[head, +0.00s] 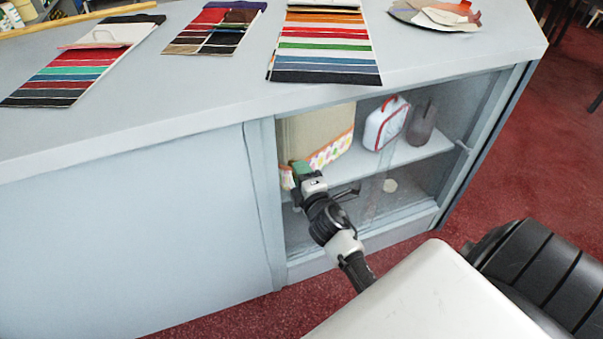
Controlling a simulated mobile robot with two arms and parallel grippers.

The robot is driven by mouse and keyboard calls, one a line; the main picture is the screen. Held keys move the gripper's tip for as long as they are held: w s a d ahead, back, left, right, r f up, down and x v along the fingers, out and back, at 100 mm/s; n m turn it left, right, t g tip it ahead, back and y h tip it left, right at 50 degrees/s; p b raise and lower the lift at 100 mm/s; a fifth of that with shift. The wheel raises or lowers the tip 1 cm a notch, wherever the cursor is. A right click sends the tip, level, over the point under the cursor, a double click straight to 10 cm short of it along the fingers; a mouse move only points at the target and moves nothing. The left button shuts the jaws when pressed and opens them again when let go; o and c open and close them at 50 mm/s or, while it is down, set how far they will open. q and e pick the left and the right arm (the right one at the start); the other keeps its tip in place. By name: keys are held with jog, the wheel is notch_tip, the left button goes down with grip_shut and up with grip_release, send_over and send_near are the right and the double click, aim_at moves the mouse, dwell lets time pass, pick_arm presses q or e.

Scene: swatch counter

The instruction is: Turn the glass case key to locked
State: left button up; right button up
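The glass case (283,240) is the open-looking front bay of the grey-blue counter, with shelves behind clear panes. My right gripper (303,175) is at the left part of the glass front, near the shelf edge. A small green piece (300,167) shows at its tip; I cannot tell whether it is held or lies behind. The gripper is too small to tell if it is open or shut. I cannot make out a key; it may be hidden by the gripper. A small grey knob-like part (462,146) sticks out at the case's right side. My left gripper is not in view.
Inside the case are a beige bag (318,135) with a dotted edge, a red-and-white bag (386,124) and a dark brown item (421,124). Striped swatches (325,45) lie on the counter top (215,90). Red carpet (540,190) is on the right.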

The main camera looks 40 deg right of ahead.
jog(key=shift+s, duration=0.15)
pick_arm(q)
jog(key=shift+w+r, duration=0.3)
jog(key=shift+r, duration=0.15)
pick_arm(e)
jog(key=v, duration=1)
jog(key=shift+s, duration=0.3)
